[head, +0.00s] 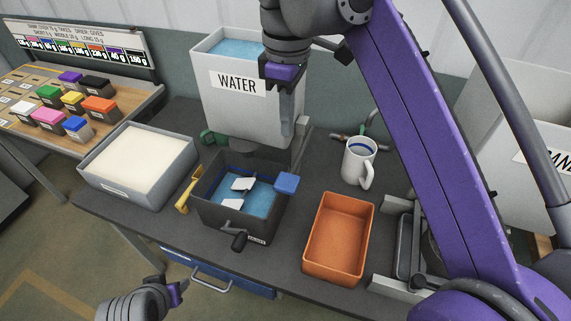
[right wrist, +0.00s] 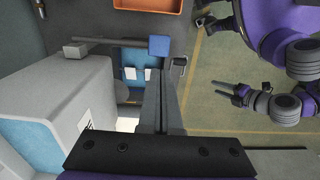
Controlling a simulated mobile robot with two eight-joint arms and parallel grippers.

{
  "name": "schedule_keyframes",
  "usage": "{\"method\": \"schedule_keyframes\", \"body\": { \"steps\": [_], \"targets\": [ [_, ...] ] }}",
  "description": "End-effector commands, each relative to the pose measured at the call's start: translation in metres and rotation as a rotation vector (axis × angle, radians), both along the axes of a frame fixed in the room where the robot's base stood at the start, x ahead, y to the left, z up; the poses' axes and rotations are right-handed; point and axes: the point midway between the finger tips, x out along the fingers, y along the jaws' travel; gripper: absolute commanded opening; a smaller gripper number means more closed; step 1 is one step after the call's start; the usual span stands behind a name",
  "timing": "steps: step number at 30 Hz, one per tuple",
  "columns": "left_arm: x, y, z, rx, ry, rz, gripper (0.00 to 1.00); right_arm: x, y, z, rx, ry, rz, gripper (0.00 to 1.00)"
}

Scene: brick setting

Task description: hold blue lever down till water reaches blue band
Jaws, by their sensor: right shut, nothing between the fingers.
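The blue lever's pad (head: 287,184) sits at the right rim of a dark basin (head: 252,228); its grey bar also shows in the right wrist view, with the blue pad (right wrist: 159,46) at its end. The basin holds blue water (head: 262,200) and pale paddles. A dark blue strip seems to show on its inner wall; the water's level against it is unclear. The white water tank (head: 240,105) stands behind. My right gripper (head: 288,132) is shut and empty, pointing down above the pad and apart from it. My left gripper (head: 178,292) is low at the front; its fingers look apart in the right wrist view (right wrist: 217,89).
A white mug (head: 357,165) with a blue inner line and an orange bin (head: 338,240) stand right of the basin. A white-filled tray (head: 120,183) is at left.

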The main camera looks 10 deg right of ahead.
Motion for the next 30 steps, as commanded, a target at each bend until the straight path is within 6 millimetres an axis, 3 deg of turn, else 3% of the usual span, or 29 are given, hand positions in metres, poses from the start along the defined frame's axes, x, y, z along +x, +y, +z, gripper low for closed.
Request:
{"method": "schedule_keyframes", "body": {
  "steps": [6,10,24,30],
  "targets": [
    [-0.001,0.0,-0.001,0.0,0.001,0.0,0.5,0.0,0.0,-0.003,0.0,0.0,-0.002,0.0],
    [-0.002,0.0,-0.005,0.0,0.005,0.0,0.5,0.0,0.0,-0.016,0.0,0.0,-0.003,0.0],
    [-0.01,0.0,-0.021,0.0,0.018,0.0,0.5,0.0,0.0,-0.111,0.0,-0.001,-0.004,0.0],
    [-0.01,0.0,-0.022,0.0,0.019,0.0,0.5,0.0,0.0,-0.134,0.001,-0.003,-0.003,0.0]
  ]
}}
